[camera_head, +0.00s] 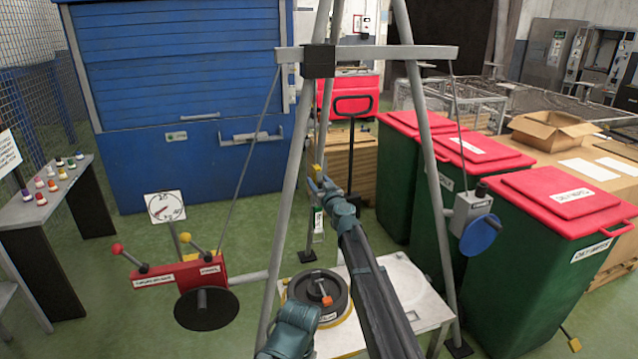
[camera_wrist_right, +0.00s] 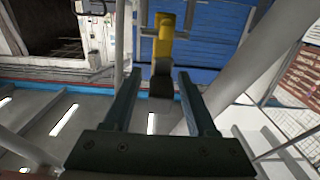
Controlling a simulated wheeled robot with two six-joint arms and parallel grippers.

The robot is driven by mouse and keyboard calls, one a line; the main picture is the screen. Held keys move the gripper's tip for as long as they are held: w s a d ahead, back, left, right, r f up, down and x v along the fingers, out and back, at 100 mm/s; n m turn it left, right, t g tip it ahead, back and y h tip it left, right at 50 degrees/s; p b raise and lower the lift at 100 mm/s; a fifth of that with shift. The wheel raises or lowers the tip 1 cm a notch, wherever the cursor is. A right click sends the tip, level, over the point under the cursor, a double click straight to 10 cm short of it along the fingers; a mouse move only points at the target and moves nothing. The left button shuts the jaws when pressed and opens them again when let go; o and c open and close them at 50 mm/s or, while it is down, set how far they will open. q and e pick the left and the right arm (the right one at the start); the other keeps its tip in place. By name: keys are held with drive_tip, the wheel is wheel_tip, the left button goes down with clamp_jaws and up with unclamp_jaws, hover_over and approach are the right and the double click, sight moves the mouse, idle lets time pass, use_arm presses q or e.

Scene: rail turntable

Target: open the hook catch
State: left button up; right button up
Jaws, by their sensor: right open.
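A small yellow piece with a dark lower end (camera_wrist_right: 162,50), which looks like part of the hook catch, stands ahead of my right gripper in the right wrist view. In the head view it is a small yellow spot (camera_head: 317,171) by the frame leg. My right gripper (camera_head: 318,188) reaches up to it. In the wrist view my right gripper (camera_wrist_right: 158,78) is open, with the dark end lined up between its fingertips. I cannot tell whether they touch, or whether the catch is hooked.
Grey frame legs (camera_head: 292,190) stand close to my right arm. A red box with a black disc (camera_head: 206,309) is at left, and a grey box with a blue disc (camera_head: 481,235) at right. A black turntable (camera_head: 300,290) sits below on a white table (camera_head: 405,285). Red-lidded green bins (camera_head: 530,285) stand right.

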clamp_jaws()
idle(0.3)
idle(1.2)
